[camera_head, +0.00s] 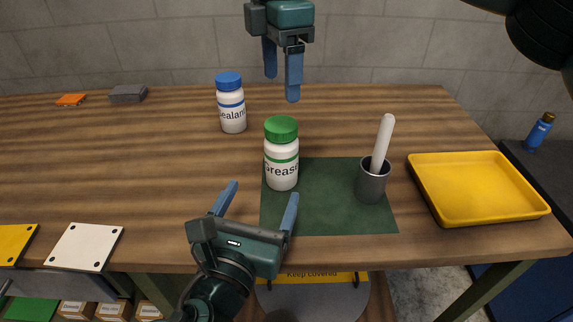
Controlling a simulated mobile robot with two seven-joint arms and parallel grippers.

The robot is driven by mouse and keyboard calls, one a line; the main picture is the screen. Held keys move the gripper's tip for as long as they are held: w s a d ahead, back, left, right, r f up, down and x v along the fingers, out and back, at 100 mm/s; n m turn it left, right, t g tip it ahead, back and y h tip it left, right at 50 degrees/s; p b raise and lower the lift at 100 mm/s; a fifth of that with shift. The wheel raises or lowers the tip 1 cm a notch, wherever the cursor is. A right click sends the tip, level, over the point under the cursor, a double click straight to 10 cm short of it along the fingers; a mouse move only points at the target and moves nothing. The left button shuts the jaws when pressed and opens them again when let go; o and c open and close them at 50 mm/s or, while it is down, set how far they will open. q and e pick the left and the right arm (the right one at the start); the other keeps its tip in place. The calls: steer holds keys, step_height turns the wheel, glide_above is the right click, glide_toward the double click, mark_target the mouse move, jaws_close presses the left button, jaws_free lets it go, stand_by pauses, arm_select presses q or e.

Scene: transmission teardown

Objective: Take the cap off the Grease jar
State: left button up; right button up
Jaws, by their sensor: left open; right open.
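The Grease jar (282,168) is white with a green label band and stands upright at the upper left of a dark green mat (325,217). Its green cap (281,128) is on top. My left gripper (259,193) is open and empty, on the near side of the jar, with its blue fingers pointing toward it. My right gripper (281,88) is open and empty, with its fingers pointing down above and beyond the cap. Neither gripper appears to touch the jar.
A white Sealant jar (232,112) with a blue cap stands behind left. A grey cup (372,184) holding a white rod (384,142) stands on the mat. A yellow tray (431,206) is at right.

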mark_target(282, 150)
arm_select(q)
steer(key=x, duration=1.3)
arm_select(e)
steer(key=shift+s, duration=0.1)
arm_select(q)
steer(key=shift+c, duration=0.3)
jaws_close()
arm_select(e)
steer(key=shift+f, duration=4.05)
steer(key=shift+c, duration=0.3)
